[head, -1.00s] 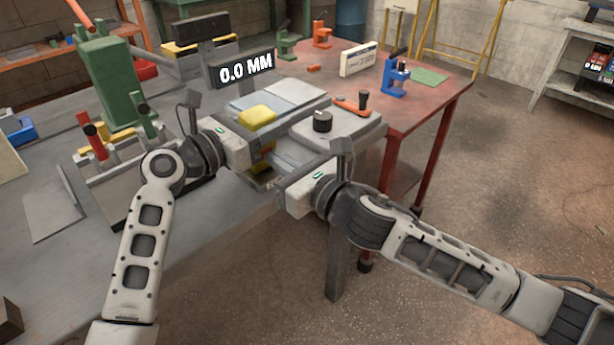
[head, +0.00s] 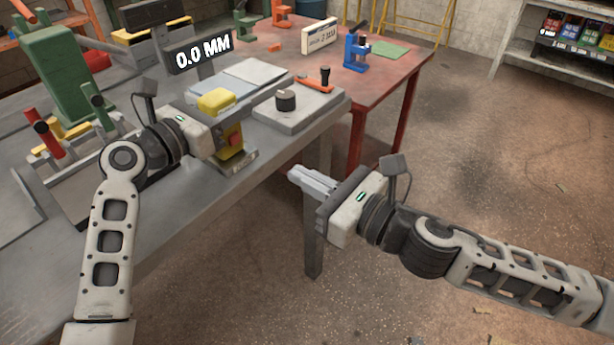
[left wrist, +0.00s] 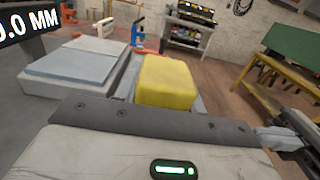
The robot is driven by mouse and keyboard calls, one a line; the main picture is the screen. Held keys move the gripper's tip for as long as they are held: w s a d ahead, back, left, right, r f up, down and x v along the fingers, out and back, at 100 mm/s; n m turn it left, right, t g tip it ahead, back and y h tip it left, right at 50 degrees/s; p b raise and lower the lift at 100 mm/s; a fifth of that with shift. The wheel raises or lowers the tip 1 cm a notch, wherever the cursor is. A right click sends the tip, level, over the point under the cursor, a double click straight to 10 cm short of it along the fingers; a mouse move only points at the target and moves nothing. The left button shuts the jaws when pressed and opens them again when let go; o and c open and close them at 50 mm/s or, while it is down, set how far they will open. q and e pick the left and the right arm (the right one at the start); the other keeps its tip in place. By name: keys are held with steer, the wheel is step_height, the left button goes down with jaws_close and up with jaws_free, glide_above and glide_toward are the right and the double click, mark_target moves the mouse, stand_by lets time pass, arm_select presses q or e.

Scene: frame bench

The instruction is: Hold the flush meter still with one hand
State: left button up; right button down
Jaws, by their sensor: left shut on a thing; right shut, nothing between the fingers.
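The flush meter appears to be the yellow block (head: 216,101) at the near edge of the grey bench fixture. It also shows in the left wrist view (left wrist: 166,82), just beyond my gripper's dark plate. A dark display (head: 203,55) behind it reads 0.0 MM. My left gripper (head: 222,128) is at the block and shut on it; its fingertips are mostly hidden. A yellow and red part (head: 234,142) shows below. My right gripper (head: 308,180) is shut and empty, out over the floor in front of the bench and apart from everything.
A red table (head: 390,82) with a blue device (head: 356,52) stands behind. A green block-like machine (head: 58,75) stands at left. Floor on the right is clear.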

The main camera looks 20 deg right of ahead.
arm_select(q)
steer(key=o, duration=1.1)
steer(key=shift+o, duration=0.2)
